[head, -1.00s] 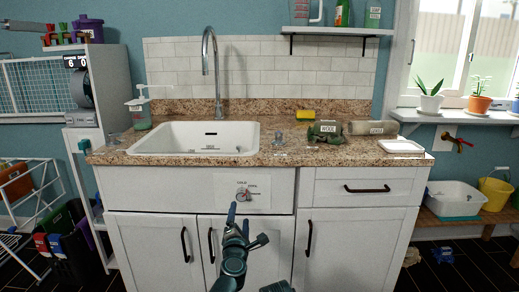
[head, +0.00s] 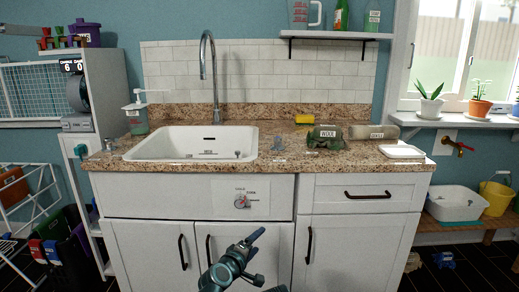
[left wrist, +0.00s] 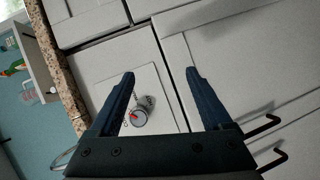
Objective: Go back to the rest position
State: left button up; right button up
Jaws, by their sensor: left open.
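My left gripper (head: 258,248) is open and empty in front of the sink cabinet's lower doors, below and apart from the dial (head: 241,202). The dial is a small round knob with a red mark on a white plate, set in the front panel under the sink. In the left wrist view my left gripper's open fingers (left wrist: 160,75) spread wide with nothing between their tips, and the dial (left wrist: 138,118) shows behind them. My right gripper does not show clearly enough to identify in any view.
The granite counter (head: 290,172) carries a white sink (head: 142,153), a green cloth roll (head: 318,143), a yellow sponge (head: 304,119) and a white soap dish (head: 402,151). Dark door handles (head: 309,244) jut out near the gripper. A drying rack (head: 30,215) stands at left.

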pick_arm(q)
jog(key=s+a+f+m+g+y, duration=0.3)
jog(key=s+a+f+m+g, duration=0.2)
jog(key=s+a+f+g, duration=0.35)
jog(key=s+a+f+m+g+y, duration=0.5)
jog(key=s+a+f, duration=0.35)
jog(key=s, duration=0.35)
jog(key=s+d+m, duration=0.2)
jog(key=s+d, duration=0.1)
jog(key=d, duration=0.3)
jog(key=s+d+m, duration=0.3)
jog(key=d, duration=0.3)
notch_tip(320, 180, up, 35)
jog(key=p, duration=3.4)
jog(key=shift+w+n+p, duration=0.3)
jog(key=shift+w+p, duration=0.05)
jog(key=shift+p, duration=0.05)
jog(key=shift+f+g, duration=0.1)
jog(key=shift+g, duration=0.15)
